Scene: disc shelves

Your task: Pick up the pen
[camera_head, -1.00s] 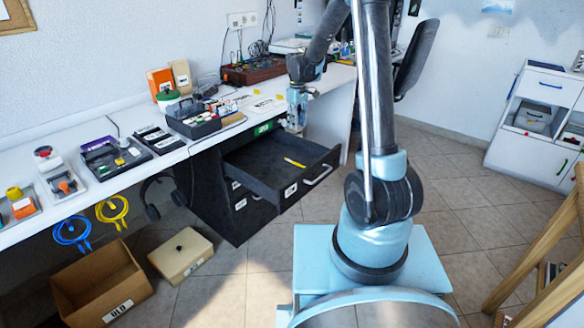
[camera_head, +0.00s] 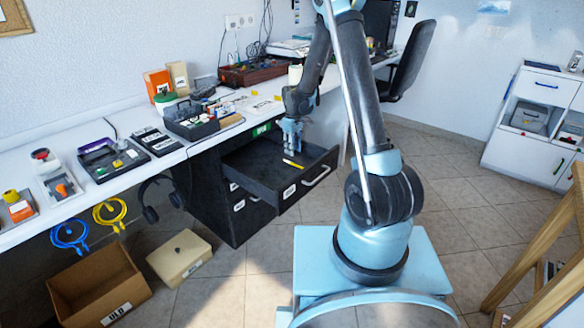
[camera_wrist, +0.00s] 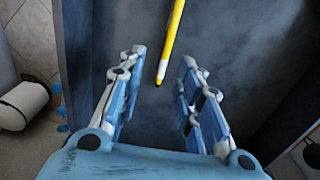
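A yellow pen (camera_head: 293,164) lies on the floor of the open dark drawer (camera_head: 262,176). In the wrist view the pen (camera_wrist: 171,42) points toward my gripper, with its dark tip just beyond and between the fingertips. My gripper (camera_head: 291,146) is inside or just above the drawer, close behind the pen. I cannot tell how high the fingertips are above the drawer floor.
The drawer front with its handle (camera_head: 316,176) and the drawer side walls surround the pen. The white desk (camera_head: 130,185) stands above, bearing a black organizer (camera_head: 190,122). A cardboard box (camera_head: 98,285) and a beige box (camera_head: 180,256) stand on the floor at left.

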